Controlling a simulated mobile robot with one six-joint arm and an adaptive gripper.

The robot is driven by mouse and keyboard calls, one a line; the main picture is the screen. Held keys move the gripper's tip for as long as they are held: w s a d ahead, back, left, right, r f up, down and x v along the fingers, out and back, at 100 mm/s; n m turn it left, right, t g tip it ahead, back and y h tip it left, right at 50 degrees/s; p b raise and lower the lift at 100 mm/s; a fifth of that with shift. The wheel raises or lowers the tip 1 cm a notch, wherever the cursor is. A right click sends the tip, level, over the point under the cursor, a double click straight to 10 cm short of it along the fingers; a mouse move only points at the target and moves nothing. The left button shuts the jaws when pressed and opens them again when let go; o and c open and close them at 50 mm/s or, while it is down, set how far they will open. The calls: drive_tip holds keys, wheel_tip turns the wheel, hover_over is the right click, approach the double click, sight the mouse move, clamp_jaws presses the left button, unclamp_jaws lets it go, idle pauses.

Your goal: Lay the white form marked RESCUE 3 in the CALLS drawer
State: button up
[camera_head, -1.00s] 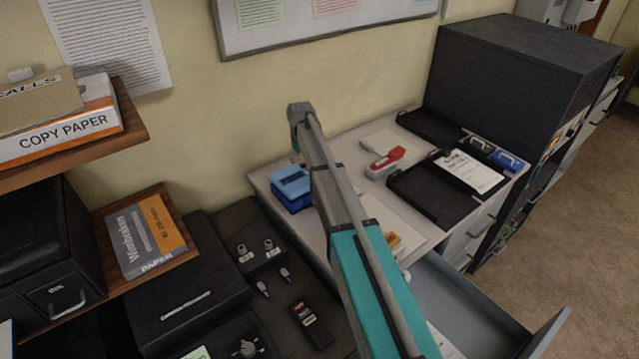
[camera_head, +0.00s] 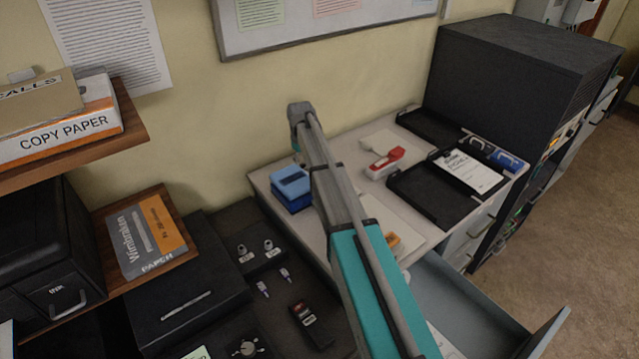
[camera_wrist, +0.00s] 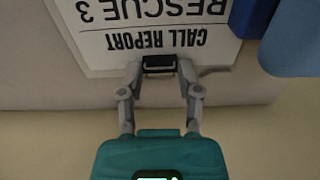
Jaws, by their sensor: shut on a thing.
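The white form (camera_wrist: 130,48), marked CALL REPORT and RESCUE 3, shows upside down in the wrist view, at or close above the desktop. My gripper (camera_wrist: 160,66) is shut on the black clip at the form's edge, on the wall side. In the head view my arm hides my gripper and probably most of the form. An open grey drawer (camera_head: 462,290) sticks out below the desk at the lower right. No label on it is readable, so I cannot tell if it is the CALLS drawer.
A blue box (camera_head: 291,187) stands on the desk left of my arm; blue also borders the form in the wrist view (camera_wrist: 252,15).

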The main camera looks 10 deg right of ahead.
clamp_jaws()
idle(0.3)
drive_tip(key=shift+d, duration=0.15)
drive_tip(key=shift+w+d, duration=0.3)
drive_tip(key=shift+d, duration=0.4)
drive_tip(key=shift+w+d, duration=0.3)
drive_tip(key=shift+d, duration=0.35)
drive_tip(key=shift+w+d, duration=0.3)
drive_tip(key=shift+d, duration=0.4)
drive_tip(key=shift+r, duration=0.1)
wheel_tip(320, 180, up, 8)
drive_tip(key=p, duration=0.7)
drive_tip(key=shift+f+p, duration=0.25)
drive_tip(key=shift+p, duration=0.1)
drive_tip(key=shift+r, duration=0.1)
wheel_tip(320, 180, up, 7)
drive_tip(key=p, duration=0.7)
drive_tip(key=shift+s+f, duration=0.15)
drive_tip(key=shift+f, duration=0.05)
